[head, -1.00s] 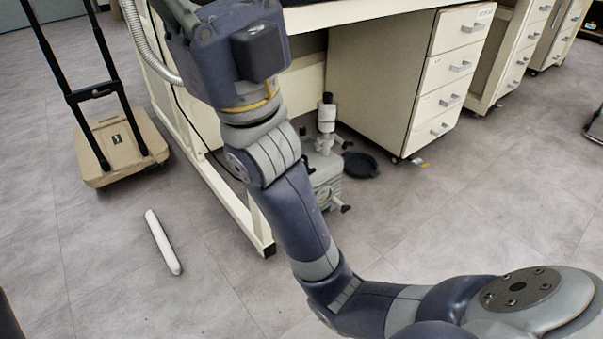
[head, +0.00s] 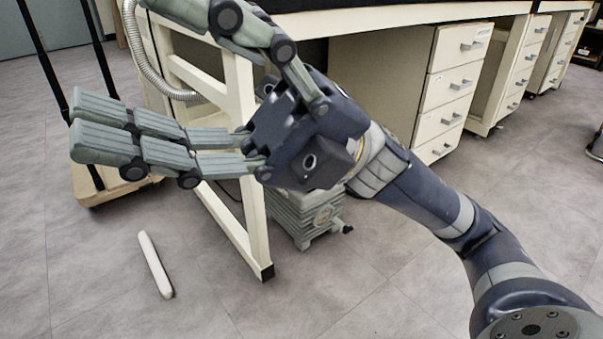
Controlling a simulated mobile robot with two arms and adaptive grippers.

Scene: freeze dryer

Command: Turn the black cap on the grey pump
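The grey pump (head: 309,216) stands on the floor under the bench, behind the bench leg. Only its lower ribbed body shows. Its top and the black cap are hidden behind my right wrist and gripper. My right gripper (head: 122,62) is spread wide and empty, with its fingers pointing left, in front of the bench frame. The upper finger runs out of the top of the picture. My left gripper is not in view.
The cream bench frame (head: 244,222) with its leg stands just left of the pump. A drawer cabinet (head: 451,85) is under the bench to the right. A white rod (head: 155,263) lies on the floor. A beige cart (head: 100,183) is at left, partly behind the fingers.

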